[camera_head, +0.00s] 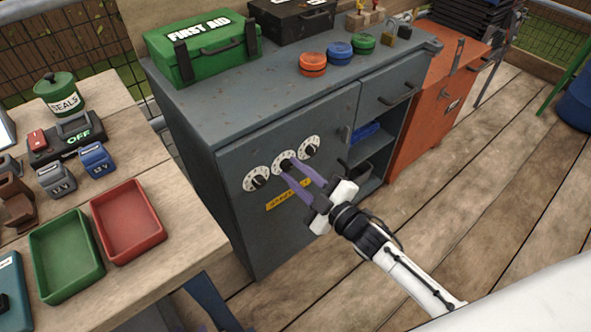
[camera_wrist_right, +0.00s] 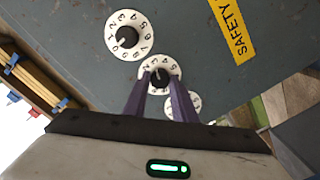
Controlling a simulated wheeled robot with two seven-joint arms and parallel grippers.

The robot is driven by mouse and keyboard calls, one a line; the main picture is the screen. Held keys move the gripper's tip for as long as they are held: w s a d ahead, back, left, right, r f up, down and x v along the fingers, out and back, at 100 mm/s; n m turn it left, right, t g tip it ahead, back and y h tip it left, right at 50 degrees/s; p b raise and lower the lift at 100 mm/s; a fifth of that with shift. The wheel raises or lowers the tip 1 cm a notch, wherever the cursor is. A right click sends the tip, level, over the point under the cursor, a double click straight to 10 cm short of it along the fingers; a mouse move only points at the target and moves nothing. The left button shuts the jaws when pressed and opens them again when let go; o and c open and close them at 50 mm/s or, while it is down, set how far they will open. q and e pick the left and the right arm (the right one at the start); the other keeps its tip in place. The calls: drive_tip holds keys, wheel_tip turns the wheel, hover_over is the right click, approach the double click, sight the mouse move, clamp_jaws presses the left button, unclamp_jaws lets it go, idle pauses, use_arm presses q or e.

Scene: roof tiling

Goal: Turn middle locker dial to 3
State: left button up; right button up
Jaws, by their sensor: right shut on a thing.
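The grey locker has three white numbered dials with black knobs on its door. The middle dial (camera_head: 282,158) sits between the left dial (camera_head: 256,179) and the right dial (camera_head: 309,147). My right gripper (camera_head: 287,170) reaches in from the lower right, its purple fingers shut on the middle dial's knob. In the right wrist view the middle dial (camera_wrist_right: 149,68) shows just beyond the fingertips (camera_wrist_right: 160,88), which hide part of its face. I cannot read its setting surely. A second dial (camera_wrist_right: 129,36) shows above it, and the third is partly behind a finger. My left gripper is out of view.
A yellow safety label (camera_head: 288,194) is below the dials. The locker top holds a green first aid box (camera_head: 205,50) and coloured round pieces. A wooden table (camera_head: 185,235) with red (camera_head: 128,220) and green (camera_head: 66,256) trays stands at left. An orange cabinet (camera_head: 430,110) stands at right.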

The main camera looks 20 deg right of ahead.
idle(0.5)
drive_tip(key=o, duration=1)
drive_tip(key=shift+o, duration=0.2)
drive_tip(key=v, duration=1)
drive_tip(key=shift+p, duration=0.45)
drive_tip(key=shift+s, duration=0.15)
